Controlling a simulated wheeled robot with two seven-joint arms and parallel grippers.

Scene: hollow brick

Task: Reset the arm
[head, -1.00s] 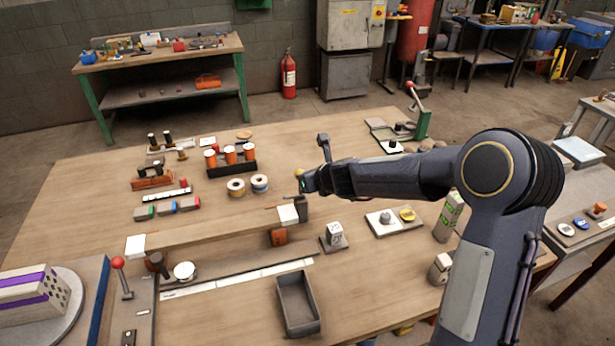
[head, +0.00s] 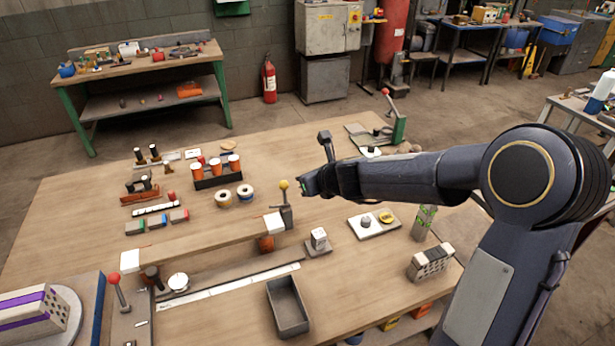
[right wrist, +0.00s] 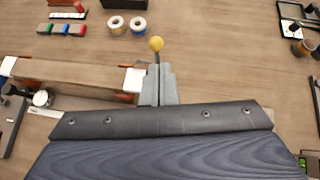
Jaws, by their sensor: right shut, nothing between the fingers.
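My right arm reaches in from the right in the head view, extended over the workbench (head: 80,215). My right gripper (head: 306,187) is shut and empty, above the bench beside a lever with a yellow knob (head: 284,186). It looks apart from the lever, though the exact gap is unclear. A pale hollow brick (head: 431,261) sits at the bench's right edge, near my upper arm. My left gripper is out of view.
A brick with purple bands (head: 30,312) lies on a round plate at left, near a red-knobbed lever (head: 115,282).

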